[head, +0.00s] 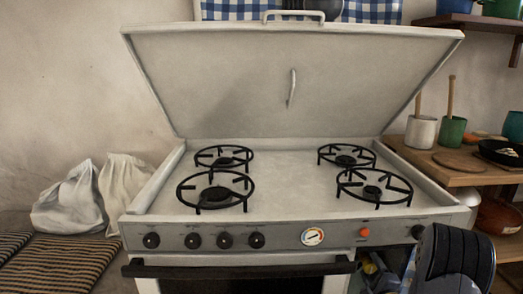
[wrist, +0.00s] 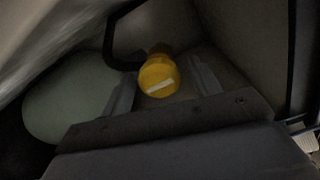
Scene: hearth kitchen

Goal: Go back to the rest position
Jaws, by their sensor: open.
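My gripper (wrist: 163,72) shows in the wrist view with its two grey fingers spread apart. A round yellow knob (wrist: 158,78) with a white bar across its face appears between the fingers. I cannot tell whether either finger touches it. A pale green rounded body (wrist: 72,100), like a gas cylinder, is at the left in the same dim space. In the head view a dark part of my arm is at the lower right, beside the stove (head: 290,205); my gripper itself is hidden there.
A black hose (wrist: 112,40) bends near the knob. The stove's lid (head: 300,85) stands open above several burners. A wooden shelf (head: 440,172) with pots is at the right, close to my arm. White sacks (head: 72,203) and striped cushions (head: 55,265) are at the left.

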